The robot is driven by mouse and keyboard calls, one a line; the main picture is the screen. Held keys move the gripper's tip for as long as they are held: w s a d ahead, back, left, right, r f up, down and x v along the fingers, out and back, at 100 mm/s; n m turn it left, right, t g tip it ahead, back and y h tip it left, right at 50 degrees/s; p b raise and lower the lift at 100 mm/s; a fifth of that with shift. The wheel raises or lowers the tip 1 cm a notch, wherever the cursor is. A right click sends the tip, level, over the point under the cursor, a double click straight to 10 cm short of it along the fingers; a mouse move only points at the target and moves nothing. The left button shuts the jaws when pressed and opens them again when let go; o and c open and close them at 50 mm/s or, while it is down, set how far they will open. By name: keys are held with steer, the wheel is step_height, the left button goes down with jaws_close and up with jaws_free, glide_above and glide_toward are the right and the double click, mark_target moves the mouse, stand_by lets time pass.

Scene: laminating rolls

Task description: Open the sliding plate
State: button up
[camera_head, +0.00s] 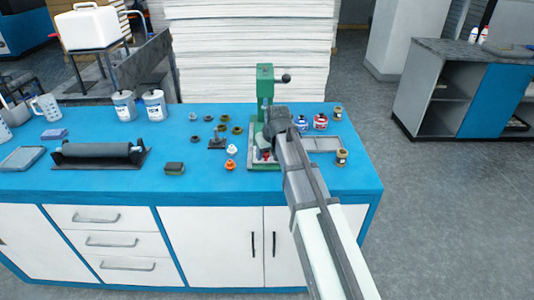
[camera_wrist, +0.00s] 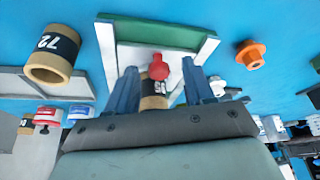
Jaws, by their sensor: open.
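The green press (camera_head: 265,85) stands upright near the right part of the blue counter, with a dark lever knob at its top right. Its base has pale side rails (camera_wrist: 106,50) and a green edge (camera_wrist: 165,30) in the wrist view. A red knob (camera_wrist: 158,66) sits between the rails; I take it to be the sliding plate's handle. A tan ring with a black label (camera_wrist: 154,88) shows just behind the knob. My gripper (camera_wrist: 160,78) is open, one blue finger on each side of the knob. I cannot tell if they touch it. My arm hides much of the base in the head view.
A tan roll marked 72 (camera_wrist: 48,68) and an orange part (camera_wrist: 250,54) lie either side of the base. Small bottles (camera_head: 320,122) and a grey tray (camera_head: 322,143) stand right of the press. Several small parts lie left. The counter's front strip is mostly clear.

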steer(key=v, duration=1.3)
steer(key=shift+s+r, duration=0.2)
steer(key=shift+s, duration=0.05)
